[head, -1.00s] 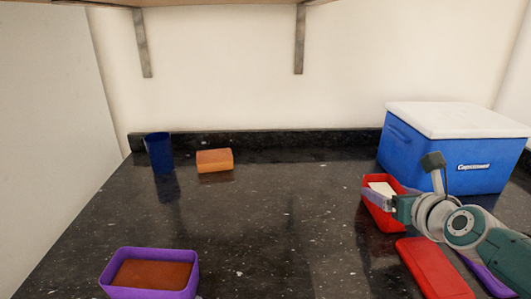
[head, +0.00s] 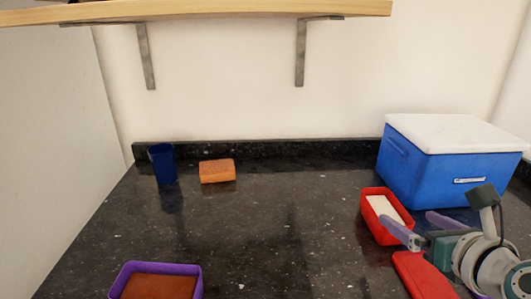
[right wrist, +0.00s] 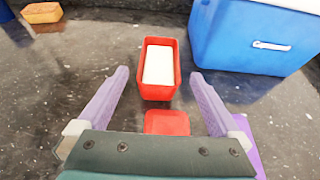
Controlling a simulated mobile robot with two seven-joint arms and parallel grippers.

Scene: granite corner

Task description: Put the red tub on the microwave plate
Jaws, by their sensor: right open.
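The red tub (head: 378,233), an open rectangular container with white contents, stands upright on the dark counter in front of the blue cooler. It also shows in the right wrist view (right wrist: 158,93), ahead of the fingers. My right gripper (head: 406,217) is open and empty. Its pale purple fingers are spread on the near side of the tub, with the tub between their lines in the right wrist view (right wrist: 159,75). I cannot tell whether a finger touches it. No microwave plate is in view. My left gripper is out of view.
A blue cooler (head: 425,180) with a white lid stands behind the tub. A flat red lid (head: 420,277) lies in front. A purple tub (head: 190,269) with brown contents, a blue cup (head: 162,166) and an orange sponge (head: 217,171) are left. The middle counter is clear.

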